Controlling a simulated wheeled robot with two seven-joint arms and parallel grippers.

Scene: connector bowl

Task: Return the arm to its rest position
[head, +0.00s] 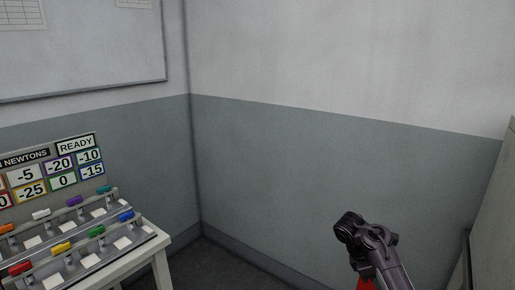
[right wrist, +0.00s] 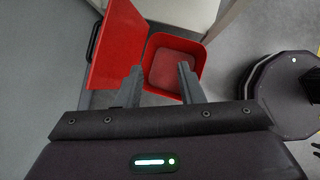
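My right gripper (right wrist: 160,72) shows in the right wrist view with its two grey fingers apart. Nothing is between them, and the view through them falls on a red container. In the head view a bent dark joint of my right arm (head: 366,240) stands at the lower right, and its gripper is not visible there. My left arm and left gripper are in neither view.
An open red container (right wrist: 203,52) lies beyond the right fingers, with a red panel (right wrist: 118,45) beside it. A white table (head: 150,242) at left bears racks of coloured connectors and a label board (head: 52,170). Grey walls meet in a corner; a panel (head: 495,210) stands at the right edge.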

